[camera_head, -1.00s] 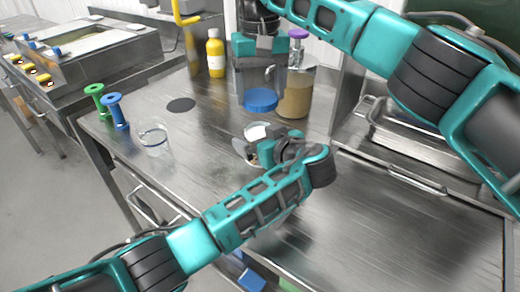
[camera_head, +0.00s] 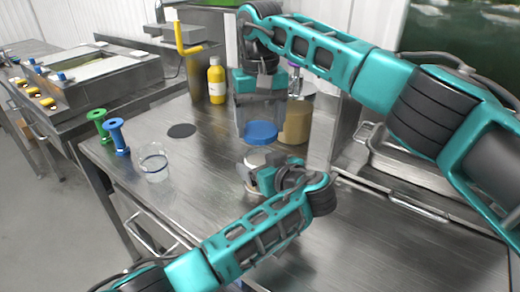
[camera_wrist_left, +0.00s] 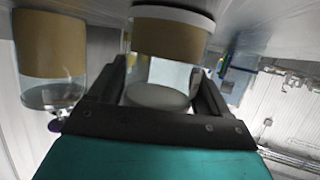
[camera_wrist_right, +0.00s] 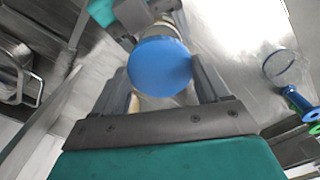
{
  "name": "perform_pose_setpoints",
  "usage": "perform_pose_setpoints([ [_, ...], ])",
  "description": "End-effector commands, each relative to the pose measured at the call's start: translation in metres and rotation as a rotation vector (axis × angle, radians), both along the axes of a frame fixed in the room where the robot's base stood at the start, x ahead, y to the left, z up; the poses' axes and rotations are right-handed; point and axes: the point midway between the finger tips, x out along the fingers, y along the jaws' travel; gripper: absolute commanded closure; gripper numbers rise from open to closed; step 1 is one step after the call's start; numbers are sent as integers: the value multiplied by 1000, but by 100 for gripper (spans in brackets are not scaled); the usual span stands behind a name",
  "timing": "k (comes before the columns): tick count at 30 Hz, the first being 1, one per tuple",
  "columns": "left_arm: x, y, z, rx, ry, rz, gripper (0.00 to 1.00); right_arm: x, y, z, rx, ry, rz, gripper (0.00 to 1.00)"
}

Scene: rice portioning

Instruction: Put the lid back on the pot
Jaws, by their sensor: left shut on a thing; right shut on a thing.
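My right gripper (camera_head: 264,84) is shut on a round blue lid (camera_wrist_right: 160,67). The lid shows flat between the fingers in the right wrist view and as a blue disc (camera_head: 262,132) below the gripper in the head view. My left gripper (camera_head: 270,178) is shut on a small pot with a pale round top (camera_head: 257,158), low over the table and in front of the blue lid. In the left wrist view a grey disc (camera_wrist_left: 158,97) lies between its fingers. The lid and pot look apart, but the exact gap is unclear. The gripper partly hides the pot.
A jar with brown contents (camera_head: 295,124) stands just right of the lid, with a yellow bottle (camera_head: 217,82) behind left. A clear cup (camera_head: 153,164), a blue spool-shaped tool (camera_head: 118,137) and a green one (camera_head: 98,126) stand left. Metal trays (camera_head: 410,165) lie right.

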Motion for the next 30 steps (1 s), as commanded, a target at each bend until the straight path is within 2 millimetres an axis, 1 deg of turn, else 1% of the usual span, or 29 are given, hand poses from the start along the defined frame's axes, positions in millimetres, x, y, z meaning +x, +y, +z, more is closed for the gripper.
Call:
perform_pose_setpoints([
  [1, 0, 0, 0, 0, 0, 0, 77, -1, -1, -9, -1, 4, 0, 53],
  [3, 0, 0, 0, 0, 0, 0, 77, -1, -1, -20, -1, 3, -1, 53],
  [7, 0, 0, 0, 0, 0, -1, 77, -1, 0, -36, -1, 2, -1, 53],
  [9, 0, 0, 0, 0, 0, -1, 77, -1, 0, -38, 0, 1, 0, 53],
  [23, 0, 0, 0, 0, 0, 0, 77, -1, 0, -38, 0, 1, 0, 53],
  [30, 0, 0, 0, 0, 0, 0, 77, -1, 0, -50, -1, 2, 0, 53],
])
